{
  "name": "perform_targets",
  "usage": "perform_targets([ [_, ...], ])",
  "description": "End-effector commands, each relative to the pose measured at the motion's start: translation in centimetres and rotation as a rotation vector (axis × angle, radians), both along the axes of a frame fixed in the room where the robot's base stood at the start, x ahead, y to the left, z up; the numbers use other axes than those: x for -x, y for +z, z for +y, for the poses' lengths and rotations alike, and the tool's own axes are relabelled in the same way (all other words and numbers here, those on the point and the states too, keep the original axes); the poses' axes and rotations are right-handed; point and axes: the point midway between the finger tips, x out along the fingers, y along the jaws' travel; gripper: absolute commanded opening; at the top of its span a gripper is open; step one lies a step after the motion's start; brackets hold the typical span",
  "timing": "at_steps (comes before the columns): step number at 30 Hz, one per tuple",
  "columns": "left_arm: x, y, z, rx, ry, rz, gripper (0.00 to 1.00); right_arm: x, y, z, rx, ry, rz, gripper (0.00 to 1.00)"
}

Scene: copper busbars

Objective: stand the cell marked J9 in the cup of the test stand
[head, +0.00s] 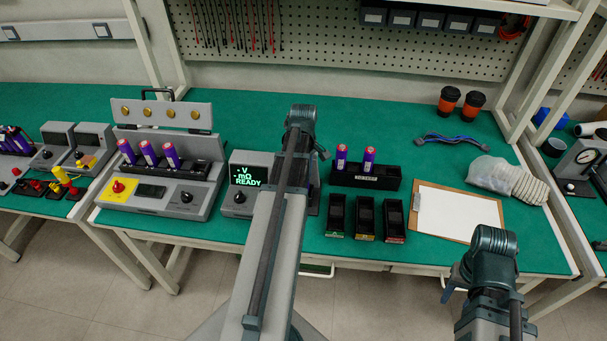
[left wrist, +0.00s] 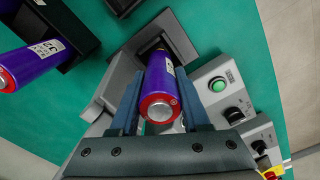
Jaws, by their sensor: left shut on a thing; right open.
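A purple cell with a red ring around its end (left wrist: 160,95) is between the fingers of my left gripper (left wrist: 160,82) in the left wrist view. Its far end is at the dark square cup (left wrist: 148,47) of the grey test stand (left wrist: 205,75); I cannot tell whether it is seated. A label shows on its side, but its mark is not legible. In the head view the test stand's screen (head: 249,175) reads READY; my left arm hides the cup, the held cell and the left gripper. My right gripper (head: 450,285) is open and empty at the front right.
A black rack (head: 385,183) holds two purple cells (head: 341,156). A grey device with three cells (head: 147,153) is on the left.

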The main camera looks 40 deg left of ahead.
Motion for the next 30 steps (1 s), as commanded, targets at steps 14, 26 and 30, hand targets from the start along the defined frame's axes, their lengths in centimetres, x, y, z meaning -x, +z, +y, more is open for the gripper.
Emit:
perform_targets([
  [14,0.0,-1.7,0.0,0.000,0.000,0.000,0.00,0.0,-1.7,0.0,0.000,0.000,0.000,0.50],
  [26,0.0,-2.1,0.0,0.000,0.000,0.000,0.00,0.0,-2.1,0.0,0.000,0.000,0.000,0.50],
  [30,0.0,-2.4,0.0,0.000,0.000,0.000,0.00,0.0,-2.4,0.0,0.000,0.000,0.000,0.50],
])
